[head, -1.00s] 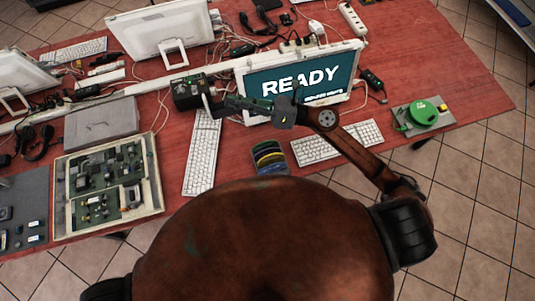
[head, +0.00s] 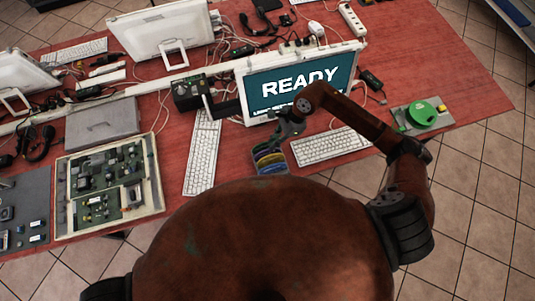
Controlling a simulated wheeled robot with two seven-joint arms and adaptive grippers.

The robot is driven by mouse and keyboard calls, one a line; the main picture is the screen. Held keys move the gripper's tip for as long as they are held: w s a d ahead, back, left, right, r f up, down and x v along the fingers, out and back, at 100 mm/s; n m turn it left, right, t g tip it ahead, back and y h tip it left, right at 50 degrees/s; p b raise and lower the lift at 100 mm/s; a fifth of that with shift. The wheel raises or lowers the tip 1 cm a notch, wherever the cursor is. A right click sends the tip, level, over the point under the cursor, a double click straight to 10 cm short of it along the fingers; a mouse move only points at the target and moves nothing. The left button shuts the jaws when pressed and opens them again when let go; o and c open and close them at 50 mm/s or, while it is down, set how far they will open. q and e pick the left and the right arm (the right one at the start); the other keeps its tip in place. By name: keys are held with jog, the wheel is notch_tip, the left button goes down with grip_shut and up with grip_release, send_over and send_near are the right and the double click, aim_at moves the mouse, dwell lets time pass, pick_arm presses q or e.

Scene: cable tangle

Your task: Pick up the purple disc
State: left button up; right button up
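A small rack of coloured discs (head: 270,162) stands on the red table, just beyond my body. I can make out yellow, green and blue bands in it. My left gripper is not in view.
A monitor reading READY (head: 300,82) stands behind my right gripper. White keyboards lie left (head: 202,152) and right (head: 331,146) of the rack. A green disc (head: 421,114) sits on a grey plate at the right. An open box of electronics (head: 149,160) is at the left.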

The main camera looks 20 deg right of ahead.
jog(key=shift+x, duration=1.75)
jog(key=shift+a, duration=0.15)
jog(key=shift+r, duration=0.1)
grip_shut()
notch_tip(320, 180, up, 10)
jog(key=shift+b, duration=0.35)
